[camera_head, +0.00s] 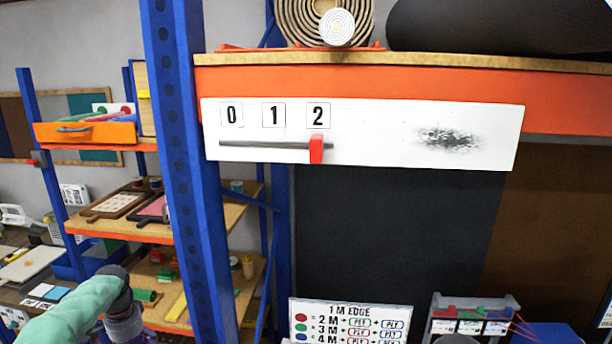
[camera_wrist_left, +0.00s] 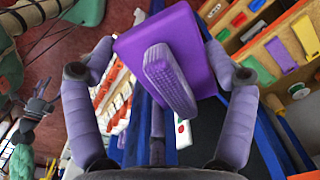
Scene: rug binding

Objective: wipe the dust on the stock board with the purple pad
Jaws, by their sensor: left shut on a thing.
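The stock board (camera_head: 380,120) is a long white panel on the orange shelf front, with the figures 0, 1 and 2 and a red slider (camera_head: 316,149) below the 2. A dark speckled patch of dust (camera_head: 448,138) lies on its right part. The purple pad (camera_wrist_left: 202,50), a flat square plate with a ribbed grip, shows in the left wrist view. My left gripper (camera_wrist_left: 160,66) is shut on it, with a finger on either side. In the head view only my left arm shows at the lower left, well below the board; the pad is out of that view.
A blue upright post (camera_head: 183,170) stands between my left arm and the board. A dark panel (camera_head: 390,250) hangs below the board. A sign headed 1 M EDGE (camera_head: 350,322) and a grey rack (camera_head: 475,303) stand at the bottom. Shelves with several items fill the left.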

